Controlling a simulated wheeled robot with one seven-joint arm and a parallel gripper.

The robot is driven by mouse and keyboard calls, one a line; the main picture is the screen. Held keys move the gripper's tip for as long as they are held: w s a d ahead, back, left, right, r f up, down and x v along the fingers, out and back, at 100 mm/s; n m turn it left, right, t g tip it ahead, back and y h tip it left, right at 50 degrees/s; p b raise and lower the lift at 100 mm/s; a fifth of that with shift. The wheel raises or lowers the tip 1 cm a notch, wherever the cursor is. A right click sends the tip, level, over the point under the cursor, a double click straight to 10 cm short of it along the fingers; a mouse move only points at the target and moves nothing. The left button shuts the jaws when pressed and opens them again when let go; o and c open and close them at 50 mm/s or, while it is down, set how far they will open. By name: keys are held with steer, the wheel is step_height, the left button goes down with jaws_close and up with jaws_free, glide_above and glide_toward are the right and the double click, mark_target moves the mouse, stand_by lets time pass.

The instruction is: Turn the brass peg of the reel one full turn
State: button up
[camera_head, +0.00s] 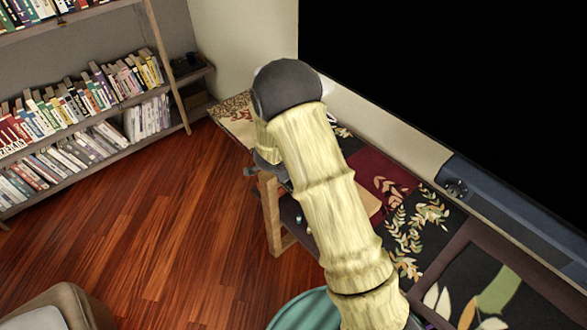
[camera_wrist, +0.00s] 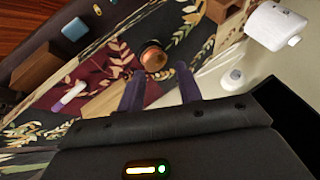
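In the wrist view a round copper-brown thing (camera_wrist: 153,57) with a shiny top stands on the patterned table runner. It may be the reel or its brass peg, but it is too small to tell. In the head view my arm hides the gripper and this thing.
A white roll-like object (camera_wrist: 274,26) and a small white object (camera_wrist: 232,78) are right. A large black screen (camera_head: 450,80) stands behind the table.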

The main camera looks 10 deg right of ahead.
steer(key=s+d+r+n+g+y, duration=0.1)
steer(key=s+d+r+n+y, duration=0.15)
steer(key=s+r+n, duration=0.6)
steer(key=s+d+r+n+g, duration=0.1)
steer(key=s+r, duration=0.1)
steer(key=s, duration=0.4)
steer(key=s+d+r+n+g, duration=0.1)
steer(key=s+d+r+n, duration=0.1)
steer(key=s, duration=0.4)
steer(key=s+d+r+n+g, duration=0.1)
steer(key=s+r+n, duration=0.1)
steer(key=s, duration=0.4)
steer(key=shift+s+d+r, duration=0.25)
steer(key=shift+s+r, duration=0.05)
steer(key=shift+r, duration=0.55)
steer(key=shift+w+n+y, duration=0.1)
steer(key=shift+n+y, duration=0.15)
